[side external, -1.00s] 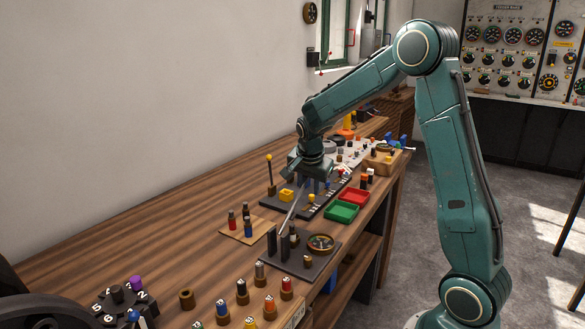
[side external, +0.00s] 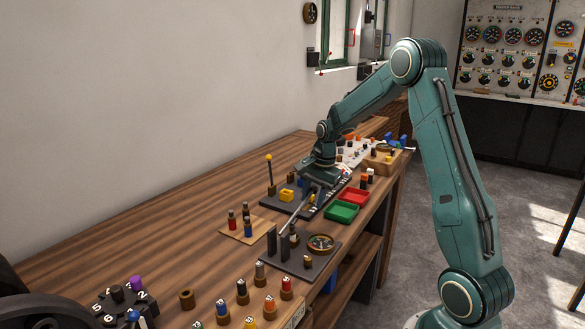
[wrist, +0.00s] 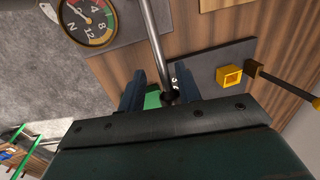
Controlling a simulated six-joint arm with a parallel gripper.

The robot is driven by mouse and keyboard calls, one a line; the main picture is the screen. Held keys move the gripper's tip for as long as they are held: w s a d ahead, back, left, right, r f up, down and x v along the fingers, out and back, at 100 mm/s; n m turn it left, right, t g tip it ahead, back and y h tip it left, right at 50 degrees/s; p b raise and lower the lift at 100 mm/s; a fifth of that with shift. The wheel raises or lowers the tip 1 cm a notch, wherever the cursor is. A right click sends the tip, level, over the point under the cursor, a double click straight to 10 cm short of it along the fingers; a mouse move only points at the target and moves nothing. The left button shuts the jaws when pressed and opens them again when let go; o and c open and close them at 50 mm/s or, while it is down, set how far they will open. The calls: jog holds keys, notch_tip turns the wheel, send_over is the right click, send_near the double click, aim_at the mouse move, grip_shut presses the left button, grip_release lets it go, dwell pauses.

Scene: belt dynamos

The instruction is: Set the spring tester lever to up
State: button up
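The spring tester (side external: 298,262) is a dark plate with two dark posts and a round gauge (side external: 321,243). Its lever (side external: 298,212), a thin metal rod, slants up from the posts toward my gripper (side external: 314,190). In the wrist view the gauge (wrist: 88,20) is at top left, and the lever (wrist: 156,48) comes down from the top edge, ending in a dark tip (wrist: 170,97). My gripper (wrist: 163,88) is open, with its two fingers apart on either side of the rod's end. Gaps show between the rod and each finger. The gripper's underside is partly hidden in the side view.
A dark plate with a yellow block (side external: 286,195) and an upright yellow-knobbed rod (side external: 270,174) lies beside my gripper. Green (side external: 341,212) and red (side external: 354,198) trays stand near the bench's front edge. Left of it, a wooden board (side external: 244,229) holds small pegs.

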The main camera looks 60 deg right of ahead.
notch_tip(320, 180, up, 12)
jog(key=s+r, duration=0.1)
jog(key=s, duration=0.2)
jog(key=s+a+r+n+t, duration=0.1)
jog(key=s+a+r+n, duration=0.2)
jog(key=a, duration=0.4)
jog(key=s+a+r+n, duration=0.2)
jog(key=s+a+n, duration=0.15)
jog(key=a, duration=0.35)
jog(key=s+a+f+n+t, duration=0.2)
jog(key=s+a+f+n, duration=0.1)
jog(key=s+a+n, duration=0.7)
jog(key=shift+s+a+n, duration=0.15)
jog(key=shift+s+n, duration=0.6)
jog(key=shift+s, duration=1.25)
